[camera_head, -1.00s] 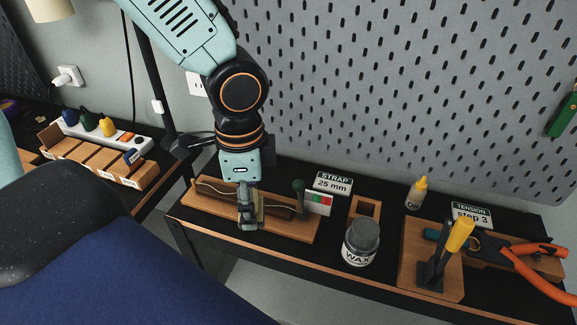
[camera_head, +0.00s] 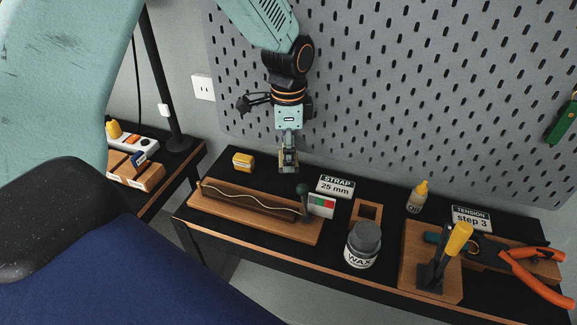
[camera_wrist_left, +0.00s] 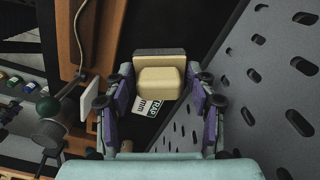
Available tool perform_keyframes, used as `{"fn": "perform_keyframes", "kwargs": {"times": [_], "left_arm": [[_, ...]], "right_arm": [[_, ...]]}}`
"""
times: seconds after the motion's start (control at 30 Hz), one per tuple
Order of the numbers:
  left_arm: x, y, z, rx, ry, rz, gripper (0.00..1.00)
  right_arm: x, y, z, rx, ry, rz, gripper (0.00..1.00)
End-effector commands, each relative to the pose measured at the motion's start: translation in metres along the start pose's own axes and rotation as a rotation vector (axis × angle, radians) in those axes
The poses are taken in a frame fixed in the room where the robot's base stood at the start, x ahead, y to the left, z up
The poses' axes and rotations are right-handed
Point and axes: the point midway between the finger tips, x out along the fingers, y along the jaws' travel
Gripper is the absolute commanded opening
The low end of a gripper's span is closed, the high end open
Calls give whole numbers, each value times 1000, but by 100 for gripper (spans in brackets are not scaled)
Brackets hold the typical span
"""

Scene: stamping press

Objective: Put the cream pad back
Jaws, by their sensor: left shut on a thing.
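The cream pad (camera_wrist_left: 160,83) shows in the left wrist view as a rounded cream block with a darker grey-brown part on its far side. It sits between the fingers of my left gripper (camera_head: 289,167), which is shut on it. In the head view the gripper points down behind the wooden strap fixture (camera_head: 225,209), near the pegboard and left of the "STRAP 25 mm" sign (camera_head: 336,185). The pad is small and mostly hidden by the fingers there. My right gripper is not in view.
A yellow block (camera_head: 243,161) sits behind the fixture, left of my gripper. A dark-green knob (camera_head: 302,188) and a red-green-white plate (camera_head: 321,204) stand at the fixture's right end. A wax jar (camera_head: 362,245) stands in front. The pegboard (camera_head: 400,90) rises close behind.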

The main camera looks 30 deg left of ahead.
Motion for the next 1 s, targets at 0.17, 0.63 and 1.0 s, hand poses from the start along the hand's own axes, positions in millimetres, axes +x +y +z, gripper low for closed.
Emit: {"fn": "perform_keyframes", "kwargs": {"times": [0.17,0.63,1.0], "left_arm": [[14,-1,0,0,1,-3,26],[52,-4,-2,-2,3,-4,26],[51,-4,-2,-2,2,-4,65]], "right_arm": [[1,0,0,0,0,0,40],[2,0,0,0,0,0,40],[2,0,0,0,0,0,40]]}}
